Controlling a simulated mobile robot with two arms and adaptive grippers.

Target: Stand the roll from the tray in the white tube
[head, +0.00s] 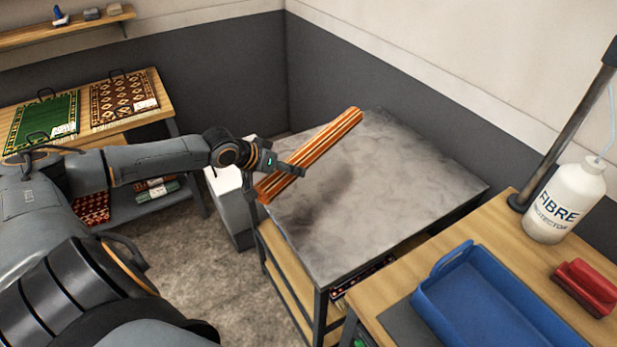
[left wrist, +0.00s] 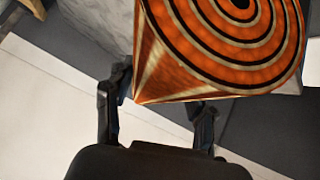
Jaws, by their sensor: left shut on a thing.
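The roll (head: 330,136), striped orange, red and cream, is held by my left gripper (head: 288,168) near its lower left end. It lies slanted, not upright, over the grey table; I cannot tell whether it touches the top. In the left wrist view the roll's spiral orange and black end (left wrist: 225,35) faces the camera, beyond the fingers of my left gripper (left wrist: 160,115). The blue tray (head: 430,297) at the lower right is empty. No white tube is clearly visible; a pale, box-like thing (head: 222,186) stands partly hidden behind my left gripper. My right gripper is out of view.
The grey-topped table (head: 400,190) is otherwise bare. A white fibre protector bottle (head: 563,205) and a red brush-like block (head: 586,287) stand near the tray. Rugs, one green (head: 42,122), lie on a wooden bench at the left. A shelf (head: 70,28) hangs above.

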